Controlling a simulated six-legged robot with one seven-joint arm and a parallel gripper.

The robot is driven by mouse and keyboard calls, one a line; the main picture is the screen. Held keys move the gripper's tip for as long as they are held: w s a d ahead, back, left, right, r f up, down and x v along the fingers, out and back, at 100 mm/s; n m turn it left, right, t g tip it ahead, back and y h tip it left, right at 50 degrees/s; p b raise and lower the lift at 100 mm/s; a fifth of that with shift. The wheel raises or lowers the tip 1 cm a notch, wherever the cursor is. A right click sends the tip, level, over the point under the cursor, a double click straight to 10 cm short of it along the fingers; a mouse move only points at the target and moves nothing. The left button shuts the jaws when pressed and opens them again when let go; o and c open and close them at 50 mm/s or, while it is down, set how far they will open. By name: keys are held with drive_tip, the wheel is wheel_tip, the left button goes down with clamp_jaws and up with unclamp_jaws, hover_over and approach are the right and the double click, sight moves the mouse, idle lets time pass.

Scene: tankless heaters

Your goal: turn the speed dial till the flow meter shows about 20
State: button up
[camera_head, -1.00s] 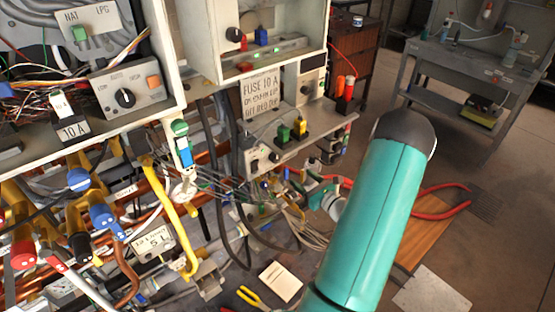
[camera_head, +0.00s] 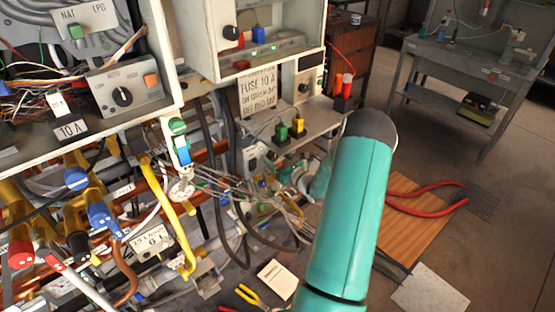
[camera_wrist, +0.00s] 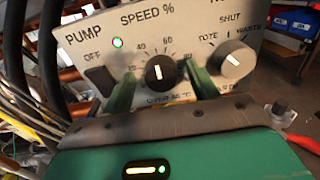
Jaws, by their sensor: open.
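The black speed dial (camera_wrist: 160,75) sits on the pump panel (camera_wrist: 95,38) under the label SPEED %. Its white pointer points nearly straight up, between the 40 and 60 marks. My gripper (camera_wrist: 158,70) is open, with one green finger on each side of the dial. I cannot tell whether either finger touches it. I cannot make out a flow meter in either view. In the head view my teal arm hides part of the pump area.
A grey knob (camera_wrist: 234,62) stands close to the right finger. A dark OFF switch (camera_wrist: 101,80) is left of the dial, under a lit green lamp (camera_wrist: 117,43). Pipes, loose wires and a yellow lever (camera_head: 174,210) crowd the left in the head view.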

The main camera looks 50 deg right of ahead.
drive_tip(key=c, duration=1)
drive_tip(key=shift+m, duration=0.7)
drive_tip(key=o, duration=1)
drive_tip(key=shift+s, duration=0.1)
drive_tip(key=s+a, duration=0.1)
drive_tip(key=s, duration=1.2)
drive_tip(key=shift+s+a, duration=0.25)
drive_tip(key=shift+s, duration=0.05)
